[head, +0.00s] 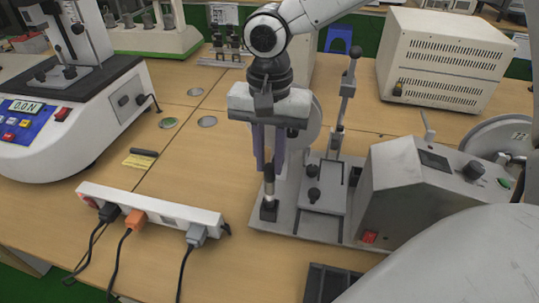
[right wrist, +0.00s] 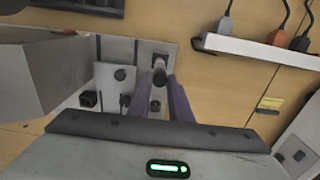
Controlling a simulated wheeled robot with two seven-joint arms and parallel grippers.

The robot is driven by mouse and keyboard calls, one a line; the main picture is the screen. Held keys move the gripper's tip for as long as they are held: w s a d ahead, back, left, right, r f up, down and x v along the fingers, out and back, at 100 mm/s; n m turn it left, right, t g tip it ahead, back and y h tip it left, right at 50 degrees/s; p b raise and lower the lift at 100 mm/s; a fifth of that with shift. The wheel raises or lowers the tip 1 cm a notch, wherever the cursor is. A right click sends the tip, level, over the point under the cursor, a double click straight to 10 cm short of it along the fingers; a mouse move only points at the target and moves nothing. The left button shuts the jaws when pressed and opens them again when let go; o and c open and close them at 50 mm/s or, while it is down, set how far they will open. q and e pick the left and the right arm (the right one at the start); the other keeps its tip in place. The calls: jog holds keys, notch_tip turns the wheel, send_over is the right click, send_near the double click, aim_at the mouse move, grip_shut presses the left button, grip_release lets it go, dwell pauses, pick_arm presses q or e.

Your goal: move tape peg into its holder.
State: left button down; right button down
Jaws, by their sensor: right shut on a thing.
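The tape peg (head: 269,184) is a slim upright metal rod with dark bands. My right gripper (head: 268,168) points down and is shut on it, with a purple-grey finger on either side. The peg also shows between the fingertips in the right wrist view (right wrist: 159,76). Directly below the peg is a small black square block (head: 268,211), which looks like the holder, on the grey base plate of the test machine. The peg's lower end meets or hides the block's top; I cannot tell whether it is seated. My left gripper is not in view.
The machine's plate with black knobs (head: 321,190) and its lever (head: 347,90) stand close right of the gripper. Its control box (head: 415,185) is farther right. A power strip (head: 150,208) with several plugs lies at left. Wooden table is clear between strip and machine.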

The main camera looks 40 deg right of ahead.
jog(key=shift+f, duration=0.3)
jog(key=shift+f+b, duration=0.45)
jog(key=shift+f, duration=0.35)
jog(key=shift+f, duration=0.25)
dwell(0.5)
jog(key=c, duration=1)
grip_release()
